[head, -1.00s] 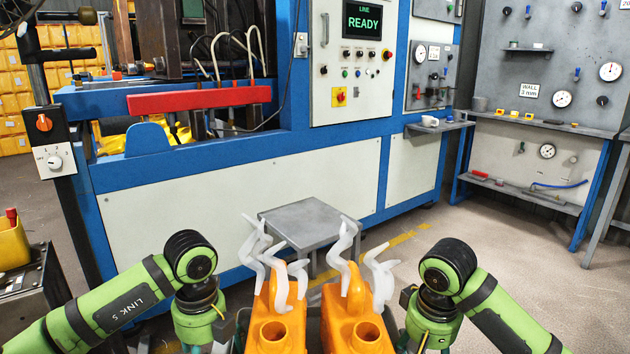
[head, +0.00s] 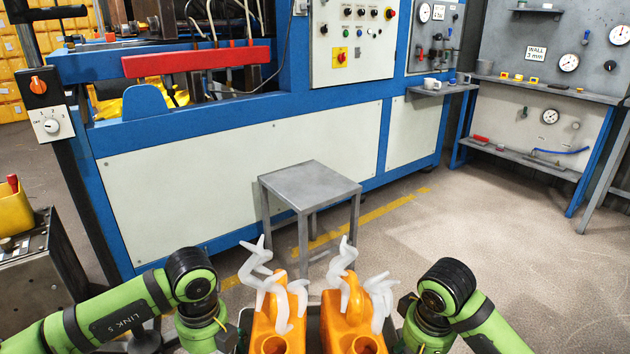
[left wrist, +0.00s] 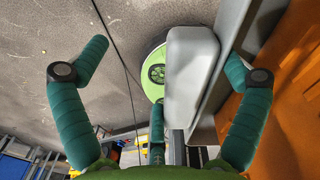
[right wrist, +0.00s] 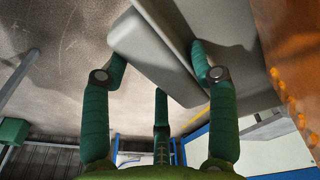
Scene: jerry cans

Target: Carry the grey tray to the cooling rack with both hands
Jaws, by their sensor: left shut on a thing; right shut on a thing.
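The grey tray (left wrist: 190,80) is held low in front of me and shows at its two ends in the wrist views, here in the right wrist view (right wrist: 155,50). Two orange jerry cans (head: 275,335) (head: 353,330) with twisted whitish strips stand on it and hide most of it in the head view. My left gripper (left wrist: 165,70) is shut on the tray's left end. My right gripper (right wrist: 158,62) is shut on its right end. A grey metal table with a flat bare top (head: 310,183) stands ahead, beyond the cans; I cannot tell whether it is the cooling rack.
A blue and white machine (head: 240,170) spans the back, behind the grey table. A yellow line (head: 385,215) crosses the floor. A stand with a yellow bin (head: 20,210) is at the left. A workbench (head: 540,95) stands at the back right. Floor at right is clear.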

